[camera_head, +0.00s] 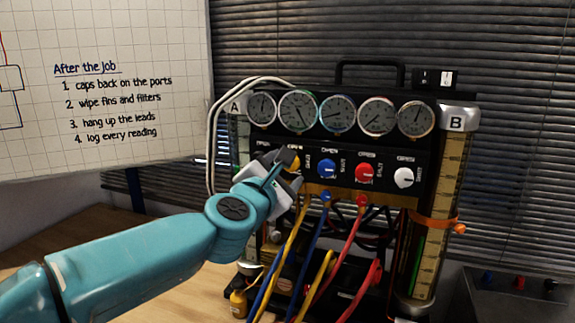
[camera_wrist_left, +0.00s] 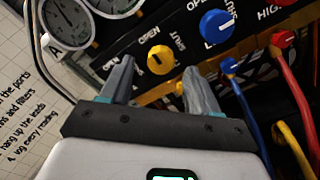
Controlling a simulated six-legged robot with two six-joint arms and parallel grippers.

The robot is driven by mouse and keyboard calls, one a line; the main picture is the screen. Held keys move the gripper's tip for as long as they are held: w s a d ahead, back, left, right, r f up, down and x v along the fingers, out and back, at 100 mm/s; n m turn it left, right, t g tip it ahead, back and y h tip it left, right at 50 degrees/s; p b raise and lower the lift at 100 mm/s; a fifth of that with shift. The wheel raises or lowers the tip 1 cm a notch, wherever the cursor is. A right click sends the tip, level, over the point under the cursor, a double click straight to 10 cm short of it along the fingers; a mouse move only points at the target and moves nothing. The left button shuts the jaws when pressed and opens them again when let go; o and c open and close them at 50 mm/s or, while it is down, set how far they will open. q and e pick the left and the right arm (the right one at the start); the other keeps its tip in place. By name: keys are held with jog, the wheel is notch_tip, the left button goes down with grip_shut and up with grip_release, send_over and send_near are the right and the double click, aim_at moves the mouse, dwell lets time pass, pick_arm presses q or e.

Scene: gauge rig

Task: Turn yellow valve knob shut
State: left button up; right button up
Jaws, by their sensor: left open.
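The yellow valve knob (camera_wrist_left: 161,59) is on the black valve panel, between labels OPEN and SHUT, with a dark mark on its face. My left gripper (camera_wrist_left: 156,82) is open, with its two grey fingers pointing at the panel and the knob showing between and beyond their tips. Whether the fingers touch the knob I cannot tell. In the head view my left gripper (camera_head: 283,168) covers most of the yellow knob (camera_head: 294,162) at the panel's left end. My right gripper is not in view.
Blue (camera_head: 326,169), red (camera_head: 366,173) and white (camera_head: 404,177) knobs sit to the right on the same panel. Gauges (camera_head: 338,112) line up above. Yellow, blue and red hoses (camera_head: 338,262) hang below, close to my left gripper. A whiteboard (camera_head: 110,130) stands at the left.

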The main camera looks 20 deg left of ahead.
pick_arm(q)
jog(key=shift+w, duration=1.2)
jog(key=shift+d, duration=0.1)
jog(key=c, duration=1)
jog(key=shift+c, duration=0.2)
jog(key=shift+m, duration=0.4)
jog(key=shift+m+p, duration=3.1)
jog(key=shift+m, duration=5.4)
